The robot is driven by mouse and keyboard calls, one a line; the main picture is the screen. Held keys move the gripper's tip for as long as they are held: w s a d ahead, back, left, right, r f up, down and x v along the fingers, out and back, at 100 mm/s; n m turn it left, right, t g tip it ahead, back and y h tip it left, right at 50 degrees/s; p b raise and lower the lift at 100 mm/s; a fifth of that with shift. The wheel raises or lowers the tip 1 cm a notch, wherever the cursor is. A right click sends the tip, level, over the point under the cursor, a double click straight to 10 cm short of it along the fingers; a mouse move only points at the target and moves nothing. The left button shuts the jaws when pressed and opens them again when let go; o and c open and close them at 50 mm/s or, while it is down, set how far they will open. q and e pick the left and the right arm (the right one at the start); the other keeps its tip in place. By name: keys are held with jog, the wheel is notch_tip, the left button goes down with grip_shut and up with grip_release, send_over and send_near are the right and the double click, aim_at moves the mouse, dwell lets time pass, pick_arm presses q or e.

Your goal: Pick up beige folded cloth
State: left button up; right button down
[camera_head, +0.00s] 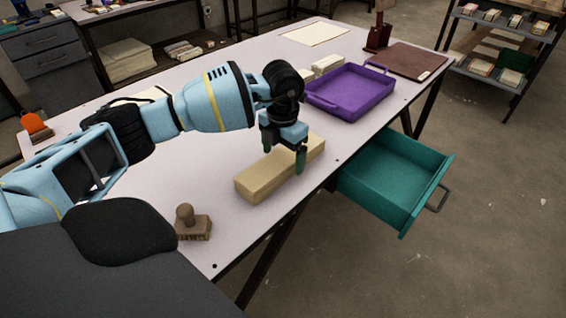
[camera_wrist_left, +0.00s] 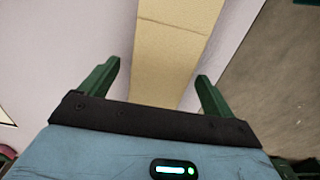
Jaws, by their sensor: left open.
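The beige folded cloth (camera_head: 262,180) is a long block-like bundle lying on the table near its front edge. In the left wrist view the cloth (camera_wrist_left: 170,50) runs up from between the fingers to the top of the picture. My left gripper (camera_head: 284,155) is over the far half of the cloth. Its green fingers stand apart, one on each side of the cloth, and they also show in the left wrist view (camera_wrist_left: 157,84). Whether the fingers touch the cloth is not clear. My right gripper is not in view.
A purple tray (camera_head: 351,94) stands behind the cloth. A stamp with a wooden handle (camera_head: 190,222) stands nearer on the left. An open teal drawer (camera_head: 392,183) juts out beyond the front edge. A brown board (camera_head: 406,60) lies farther back. Bare table lies left of the cloth.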

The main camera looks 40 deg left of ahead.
pick_arm(q)
notch_tip(320, 180, down, 2)
jog(key=shift+f, duration=0.1)
jog(key=c, duration=1.2)
jog(key=shift+r, duration=0.25)
jog(key=shift+r, duration=0.6)
notch_tip(320, 180, up, 2)
jog(key=shift+w+r, duration=0.1)
jog(key=shift+r, duration=0.05)
jog(key=s+d, duration=0.3)
jog(key=d, duration=0.4)
jog(key=s+d+r, duration=0.1)
jog(key=s+d, duration=0.2)
jog(key=d, duration=0.4)
jog(key=shift+s+d+p, duration=0.3)
jog(key=shift+s+p, duration=0.05)
jog(key=shift+p, duration=0.05)
